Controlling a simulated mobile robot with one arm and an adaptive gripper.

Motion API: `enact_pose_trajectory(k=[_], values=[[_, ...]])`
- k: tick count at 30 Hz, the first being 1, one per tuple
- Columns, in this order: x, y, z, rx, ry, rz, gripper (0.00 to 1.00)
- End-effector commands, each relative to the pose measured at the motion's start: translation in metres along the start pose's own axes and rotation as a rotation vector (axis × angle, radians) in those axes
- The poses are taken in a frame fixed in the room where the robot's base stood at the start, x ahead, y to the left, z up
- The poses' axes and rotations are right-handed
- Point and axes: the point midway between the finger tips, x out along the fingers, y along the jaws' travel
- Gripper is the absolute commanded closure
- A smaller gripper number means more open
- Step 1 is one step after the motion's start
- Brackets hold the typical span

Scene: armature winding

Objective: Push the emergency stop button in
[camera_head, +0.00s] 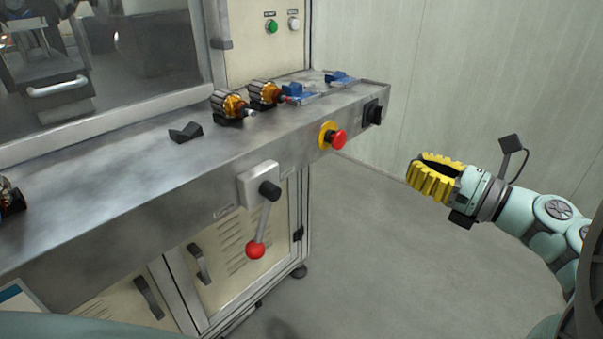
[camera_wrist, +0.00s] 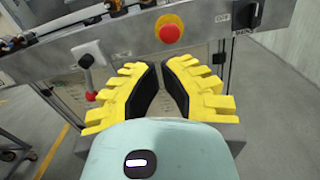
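The emergency stop button (camera_head: 338,140) is a red mushroom head on a yellow round base, on the front face of the machine's bench. It also shows in the wrist view (camera_wrist: 170,33), above the gap between my fingers. My gripper (camera_head: 434,178) has yellow ribbed fingers with dark inner pads. It is to the right of the button in the head view, apart from it and touching nothing. In the wrist view my gripper (camera_wrist: 161,90) shows its two fingers apart with an empty gap between them.
A lever with a red ball (camera_head: 256,250) hangs from a grey box left of the button. A black rotary switch (camera_head: 373,113) is to the button's right. Armatures (camera_head: 229,105) and blue parts (camera_head: 340,77) lie on the bench top (camera_head: 110,165). The floor before the bench is clear.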

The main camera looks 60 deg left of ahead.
Motion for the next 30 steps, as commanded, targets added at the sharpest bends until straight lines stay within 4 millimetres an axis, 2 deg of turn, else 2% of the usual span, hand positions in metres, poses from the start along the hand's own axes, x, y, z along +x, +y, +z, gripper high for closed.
enact_pose_trajectory(k=[1,4,20,23,30], values=[[0.002,-0.002,-0.014,-0.026,0.015,0.002,1.0],[0.003,-0.004,-0.021,-0.057,0.032,-0.004,1.0],[0.006,-0.005,-0.023,-0.076,0.042,-0.006,1.0],[0.015,-0.005,-0.023,-0.075,0.043,-0.004,1.0],[0.053,-0.004,-0.024,-0.075,0.042,0.0,1.0]])
